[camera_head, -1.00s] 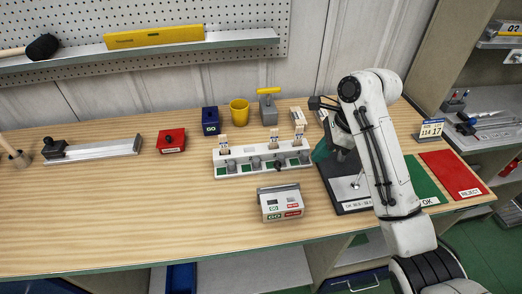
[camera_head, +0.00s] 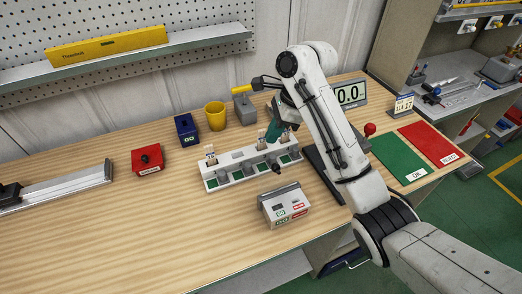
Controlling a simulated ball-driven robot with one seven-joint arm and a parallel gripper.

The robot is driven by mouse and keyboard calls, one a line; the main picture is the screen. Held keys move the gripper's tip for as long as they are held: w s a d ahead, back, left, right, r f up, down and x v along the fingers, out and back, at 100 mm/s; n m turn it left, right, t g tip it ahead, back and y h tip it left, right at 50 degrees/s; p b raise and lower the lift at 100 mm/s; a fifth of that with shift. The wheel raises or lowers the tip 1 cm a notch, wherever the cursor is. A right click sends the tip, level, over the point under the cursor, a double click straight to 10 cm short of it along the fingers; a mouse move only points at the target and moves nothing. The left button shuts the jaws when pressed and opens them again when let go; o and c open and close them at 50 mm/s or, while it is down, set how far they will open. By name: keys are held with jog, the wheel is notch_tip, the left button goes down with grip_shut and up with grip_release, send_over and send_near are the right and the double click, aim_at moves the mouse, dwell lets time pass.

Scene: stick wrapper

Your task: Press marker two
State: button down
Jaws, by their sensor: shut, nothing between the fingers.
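A white rack (camera_head: 213,184) stands mid-table with several stations, green pads and dark fittings along its front. Small pale upright pieces stand along its back, one at the left end (camera_head: 210,153) and one near the middle (camera_head: 261,143). Their labels are too small to read, so I cannot tell which is marker two. My gripper (camera_head: 272,136), with a green end, points down over the right half of the rack and is shut and empty. It hides part of the rack's back there. I cannot tell whether it touches anything.
A grey box with GO and red labels (camera_head: 285,209) sits in front of the rack. A red box (camera_head: 147,158), blue GO block (camera_head: 186,130), yellow cup (camera_head: 215,116) and display reading 0.0 (camera_head: 351,94) stand around. Green (camera_head: 398,158) and red (camera_head: 432,143) mats lie right.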

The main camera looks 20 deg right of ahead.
aim_at(248, 168)
jog(key=b+x, duration=0.1)
jog(key=x, duration=0.8)
jog(key=shift+a+f, duration=0.1)
jog(key=shift+f, duration=0.25)
